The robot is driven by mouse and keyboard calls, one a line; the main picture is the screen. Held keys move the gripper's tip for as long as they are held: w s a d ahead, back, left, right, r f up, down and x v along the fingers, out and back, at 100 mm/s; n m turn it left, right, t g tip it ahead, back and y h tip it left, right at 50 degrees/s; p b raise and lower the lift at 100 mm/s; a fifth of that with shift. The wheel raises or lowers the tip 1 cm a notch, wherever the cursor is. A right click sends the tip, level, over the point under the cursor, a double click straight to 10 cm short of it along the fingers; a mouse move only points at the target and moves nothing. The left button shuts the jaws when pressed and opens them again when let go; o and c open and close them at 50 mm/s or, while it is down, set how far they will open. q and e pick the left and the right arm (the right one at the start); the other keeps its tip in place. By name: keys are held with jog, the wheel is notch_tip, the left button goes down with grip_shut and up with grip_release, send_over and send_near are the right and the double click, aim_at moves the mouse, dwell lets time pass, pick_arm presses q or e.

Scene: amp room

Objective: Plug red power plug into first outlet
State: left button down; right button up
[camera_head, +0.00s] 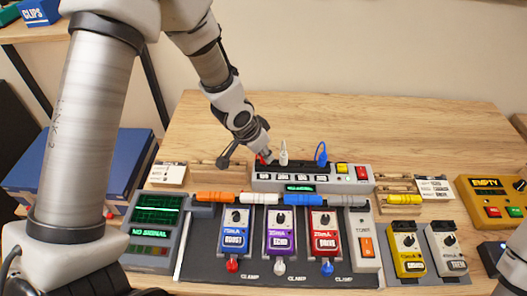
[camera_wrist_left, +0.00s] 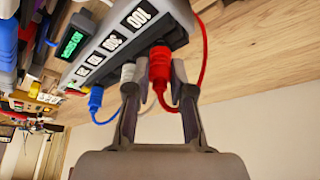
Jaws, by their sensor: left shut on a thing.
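The red power plug (camera_wrist_left: 160,65) is between the two fingers of my left gripper (camera_wrist_left: 155,85), which is shut on it. In the head view my left gripper (camera_head: 257,160) is at the left end of the power strip (camera_head: 350,184), and a little of the red plug shows there. The plug's front meets the strip's dark socket side in the left wrist view; I cannot tell how deep it sits. A white plug (camera_head: 284,153) and a blue plug (camera_head: 321,154) are at other outlets along the strip. My right gripper is not in view.
Blue (camera_head: 234,232), purple (camera_head: 280,232) and red (camera_head: 325,232) pedals stand in front of the strip. A green-screen box (camera_head: 155,228) is at left. Yellow (camera_head: 404,248) and grey (camera_head: 446,248) pedals are at right. The table behind the strip is clear.

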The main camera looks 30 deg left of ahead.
pick_arm(q)
jog(key=c, duration=0.5)
grip_release()
jog(key=shift+c, duration=0.2)
notch_tip(320, 180, up, 7)
jog(key=p, duration=0.7)
jog(key=shift+p, duration=0.3)
dwell(0.3)
